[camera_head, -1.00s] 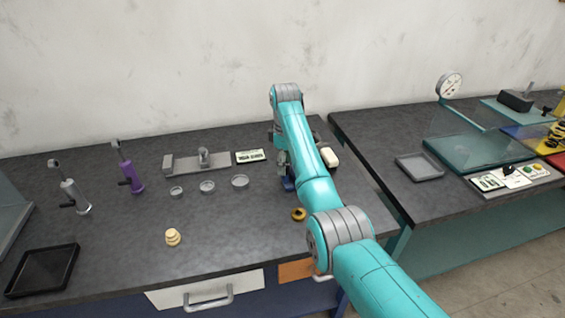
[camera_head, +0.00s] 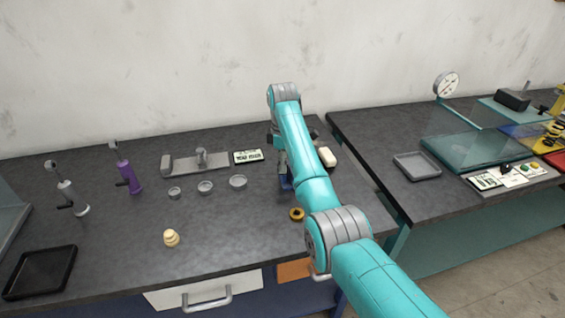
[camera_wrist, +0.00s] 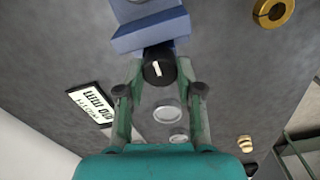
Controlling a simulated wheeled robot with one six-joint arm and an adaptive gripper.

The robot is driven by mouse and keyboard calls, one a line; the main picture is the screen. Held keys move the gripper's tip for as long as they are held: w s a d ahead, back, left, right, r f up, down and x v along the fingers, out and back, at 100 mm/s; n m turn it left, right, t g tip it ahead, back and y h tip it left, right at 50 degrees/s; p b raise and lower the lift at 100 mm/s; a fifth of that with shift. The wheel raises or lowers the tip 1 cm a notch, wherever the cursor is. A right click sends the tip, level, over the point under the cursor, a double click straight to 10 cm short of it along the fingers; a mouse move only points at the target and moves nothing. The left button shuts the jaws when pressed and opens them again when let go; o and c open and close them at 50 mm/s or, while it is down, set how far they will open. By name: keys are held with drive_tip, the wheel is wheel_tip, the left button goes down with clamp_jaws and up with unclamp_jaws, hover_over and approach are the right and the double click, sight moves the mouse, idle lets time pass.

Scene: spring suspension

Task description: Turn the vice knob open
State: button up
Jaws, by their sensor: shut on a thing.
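The blue vice (camera_wrist: 150,32) is at the top of the wrist view, with a round black knob (camera_wrist: 158,70) bearing a white mark on its near side. My gripper (camera_wrist: 161,74) has one finger on each side of the knob and is shut on it. In the head view only a small blue part of the vice (camera_head: 286,183) shows beside my arm. My arm hides the knob and most of my gripper there.
A brass ring (camera_head: 297,214) lies just in front of the vice. A white block (camera_head: 327,157) is to the right, and a label card (camera_head: 248,156) and several shallow grey dishes (camera_head: 237,182) are to the left. A gap separates this bench from the right one.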

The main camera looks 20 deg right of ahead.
idle(0.3)
drive_tip(key=o, duration=1.2)
drive_tip(key=shift+c, duration=0.2)
